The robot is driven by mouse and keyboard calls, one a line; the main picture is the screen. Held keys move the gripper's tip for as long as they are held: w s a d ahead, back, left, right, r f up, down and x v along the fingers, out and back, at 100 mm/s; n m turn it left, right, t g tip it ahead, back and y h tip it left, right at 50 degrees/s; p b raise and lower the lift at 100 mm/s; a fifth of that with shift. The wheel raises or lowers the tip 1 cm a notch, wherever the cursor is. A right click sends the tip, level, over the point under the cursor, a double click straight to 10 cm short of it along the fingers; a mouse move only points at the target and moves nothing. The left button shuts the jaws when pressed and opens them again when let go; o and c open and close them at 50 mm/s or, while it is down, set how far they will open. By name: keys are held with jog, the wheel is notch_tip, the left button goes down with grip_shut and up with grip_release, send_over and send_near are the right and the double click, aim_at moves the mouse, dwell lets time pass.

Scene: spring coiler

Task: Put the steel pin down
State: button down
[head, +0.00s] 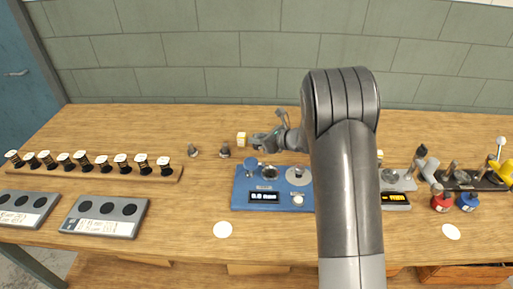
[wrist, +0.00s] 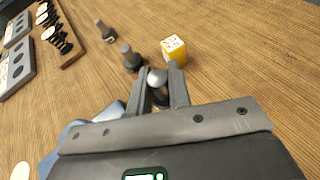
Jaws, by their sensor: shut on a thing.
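The steel pin (wrist: 157,77) shows in the wrist view as a shiny rounded top with a darker lower part, between the two fingers of my gripper (wrist: 160,82). The fingers are shut on it. Its lower end is mostly hidden, and I cannot tell whether it touches the table. In the head view my gripper (head: 257,142) is over the wooden table (head: 150,130), behind the blue device; the pin cannot be made out there.
Two dark pegs (head: 192,150) (head: 225,152) stand left of my gripper. A yellow-and-white cube (head: 241,139) sits close by. The blue device (head: 243,190) with a display is in front. A rack of spools (head: 110,172) stands left. Table behind is clear.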

aim_at(256, 147)
jog(key=shift+w+a+f, duration=0.1)
jog(key=shift+a+f, duration=0.1)
jog(key=shift+f, duration=1.9)
jog(key=shift+f, duration=0.15)
jog(key=c, duration=1.3)
grip_release()
jog(key=shift+c, duration=0.2)
